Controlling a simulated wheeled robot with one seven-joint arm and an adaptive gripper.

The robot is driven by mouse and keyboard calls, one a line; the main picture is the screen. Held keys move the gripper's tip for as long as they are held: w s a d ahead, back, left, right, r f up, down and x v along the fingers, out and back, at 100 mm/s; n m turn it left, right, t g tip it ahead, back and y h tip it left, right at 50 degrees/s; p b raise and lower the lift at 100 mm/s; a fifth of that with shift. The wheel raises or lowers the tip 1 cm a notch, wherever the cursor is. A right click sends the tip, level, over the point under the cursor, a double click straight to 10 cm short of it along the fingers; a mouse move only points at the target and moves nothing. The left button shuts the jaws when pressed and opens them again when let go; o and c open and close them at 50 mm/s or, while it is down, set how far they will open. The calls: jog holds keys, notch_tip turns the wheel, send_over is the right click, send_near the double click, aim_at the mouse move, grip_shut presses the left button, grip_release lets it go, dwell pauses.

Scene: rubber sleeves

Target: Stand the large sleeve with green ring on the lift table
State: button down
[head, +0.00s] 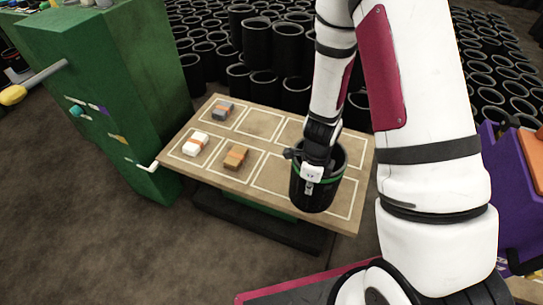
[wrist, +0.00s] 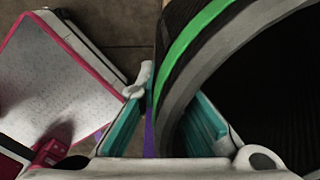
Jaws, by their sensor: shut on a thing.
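The large black sleeve with a green ring (head: 312,193) is upright in the head view, over the front right part of the lift table (head: 262,122). My gripper (head: 316,165) is at its near rim, shut on the wall. In the wrist view, the teal finger pads of my gripper (wrist: 178,125) sit on either side of the sleeve wall, below the green band (wrist: 185,45). The dark hollow of the sleeve fills the right of that view. I cannot tell whether the sleeve's bottom touches the tabletop, as its base overlaps the front edge area.
The tabletop has outlined squares. Small blocks, one grey (head: 222,110), one white and orange (head: 195,145) and one brown (head: 236,157), lie on its left. A green cabinet (head: 110,80) stands left. Many black sleeves (head: 262,45) stand behind. A purple object (head: 510,190) is at right.

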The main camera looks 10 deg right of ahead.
jog(key=w+a+f, duration=0.2)
jog(key=w+a, duration=0.1)
jog(key=w, duration=0.3)
jog(key=w+a+f+b, duration=0.1)
jog(key=w+a+f, duration=0.1)
jog(key=w+a, duration=0.2)
jog(key=w, duration=0.3)
jog(key=shift+w+f+b, duration=0.25)
jog(key=shift+f+b, duration=0.05)
jog(key=shift+f, duration=0.1)
jog(key=c, duration=2.2)
grip_release()
jog(key=shift+f, duration=0.2)
jog(key=o, duration=0.4)
jog(key=shift+o, duration=0.2)
jog(key=shift+r, duration=0.1)
